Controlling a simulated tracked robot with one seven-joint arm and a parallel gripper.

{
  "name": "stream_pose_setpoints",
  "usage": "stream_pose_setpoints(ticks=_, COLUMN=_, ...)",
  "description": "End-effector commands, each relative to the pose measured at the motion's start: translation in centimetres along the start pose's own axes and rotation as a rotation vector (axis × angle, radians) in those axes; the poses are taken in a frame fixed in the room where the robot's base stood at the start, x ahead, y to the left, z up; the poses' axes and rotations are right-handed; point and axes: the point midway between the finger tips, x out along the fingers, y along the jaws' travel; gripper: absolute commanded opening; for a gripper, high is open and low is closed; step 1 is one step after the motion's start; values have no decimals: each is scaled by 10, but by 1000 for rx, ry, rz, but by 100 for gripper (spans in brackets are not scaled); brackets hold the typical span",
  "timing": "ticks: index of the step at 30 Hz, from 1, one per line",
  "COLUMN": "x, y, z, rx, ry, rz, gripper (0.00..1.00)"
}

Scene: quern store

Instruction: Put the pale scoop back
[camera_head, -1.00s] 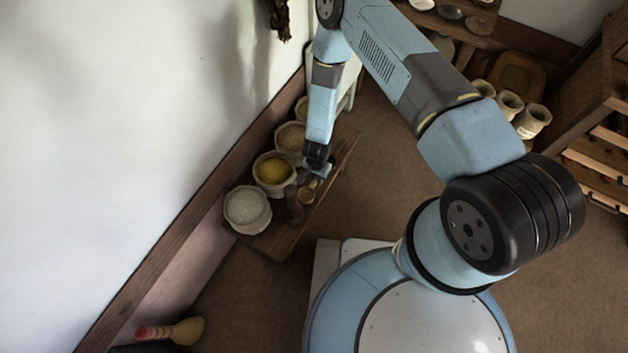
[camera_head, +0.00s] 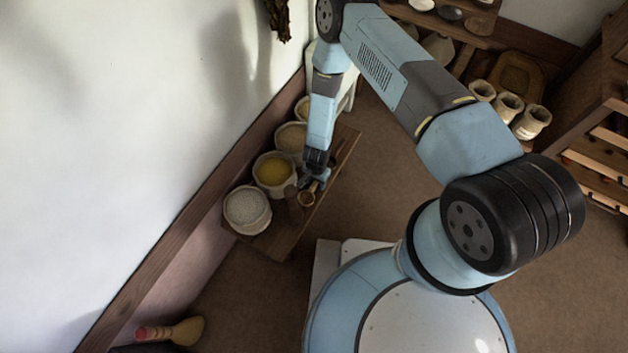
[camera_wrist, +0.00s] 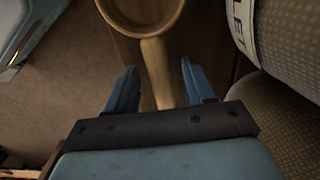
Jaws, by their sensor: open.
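The pale scoop (camera_wrist: 150,15) shows in the wrist view, its round bowl at the top edge and its handle (camera_wrist: 157,72) running down toward me. My gripper (camera_wrist: 156,88) is open, with one blue finger on each side of the handle and gaps between; the handle's lower end is hidden by the gripper body. In the head view my gripper (camera_head: 313,182) is low over the wooden bench (camera_head: 271,241), and the scoop's bowl (camera_head: 307,199) shows just in front of it. Whether the scoop rests on the bench is hard to tell.
Several sacks line the wall side of the bench, one with yellow contents (camera_head: 273,171) and one with pale grain (camera_head: 246,206). A dark brown object (camera_head: 293,199) stands beside the scoop. A labelled woven sack (camera_wrist: 285,45) is close on the right in the wrist view.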

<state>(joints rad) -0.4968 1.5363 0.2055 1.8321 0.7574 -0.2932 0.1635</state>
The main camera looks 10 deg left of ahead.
Motion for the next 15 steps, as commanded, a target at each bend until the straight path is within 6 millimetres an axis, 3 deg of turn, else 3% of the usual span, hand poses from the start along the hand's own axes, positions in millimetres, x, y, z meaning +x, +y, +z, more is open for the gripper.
stream_pose_setpoints(ticks=8, x=-10, y=-1, z=0, rx=-1, ry=1, rz=-1, gripper=53)
stream_pose_setpoints(ticks=15, x=-45, y=-1, z=-1, rx=-2, ry=2, rz=-1, gripper=53)
